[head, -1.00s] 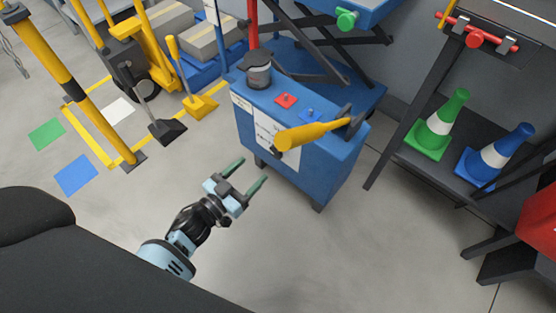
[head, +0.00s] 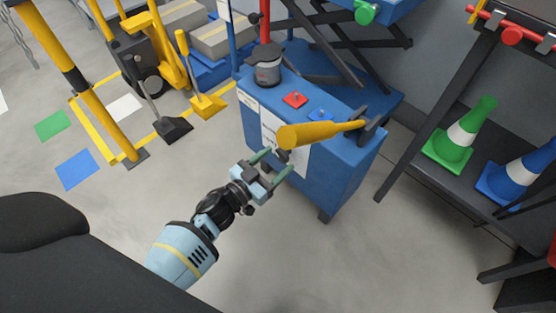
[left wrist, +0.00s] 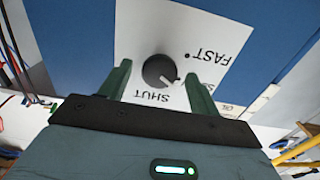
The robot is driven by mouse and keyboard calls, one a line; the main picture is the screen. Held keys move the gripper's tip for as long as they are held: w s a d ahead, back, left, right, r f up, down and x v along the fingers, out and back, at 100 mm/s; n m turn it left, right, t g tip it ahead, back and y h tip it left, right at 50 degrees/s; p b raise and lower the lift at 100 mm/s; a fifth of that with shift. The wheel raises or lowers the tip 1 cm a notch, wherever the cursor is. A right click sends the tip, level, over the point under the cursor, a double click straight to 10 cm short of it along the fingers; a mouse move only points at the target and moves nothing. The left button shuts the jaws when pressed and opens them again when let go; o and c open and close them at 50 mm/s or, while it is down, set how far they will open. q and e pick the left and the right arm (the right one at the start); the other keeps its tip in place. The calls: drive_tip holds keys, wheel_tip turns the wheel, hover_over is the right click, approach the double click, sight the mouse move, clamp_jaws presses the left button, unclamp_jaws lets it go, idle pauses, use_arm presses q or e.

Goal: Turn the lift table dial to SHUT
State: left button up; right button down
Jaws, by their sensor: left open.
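The lift table dial (left wrist: 160,70) is a round dark knob on a white panel in the left wrist view. Its light mark points to the lower right, between the word SHUT below it and the word FAST at upper right. In the head view the panel (head: 272,131) is on the front of the blue lift table cabinet (head: 342,172). My left gripper (head: 274,164) is open close in front of it, with a green finger on either side of the dial in the wrist view. Contact cannot be told. My right gripper is not in view.
A yellow lever (head: 318,134) sticks out above my left gripper. Red (head: 295,99) and blue (head: 320,115) pieces and a dark-topped grey cylinder (head: 265,66) are on the cabinet top. A shelf with green (head: 458,140) and blue cones stands at right.

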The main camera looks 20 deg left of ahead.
use_arm(q)
drive_tip(key=shift+w+d, duration=0.2)
drive_tip(key=shift+w, duration=0.4)
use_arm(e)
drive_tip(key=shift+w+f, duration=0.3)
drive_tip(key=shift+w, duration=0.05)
use_arm(q)
drive_tip(key=c, duration=0.9)
drive_tip(key=shift+c, duration=0.2)
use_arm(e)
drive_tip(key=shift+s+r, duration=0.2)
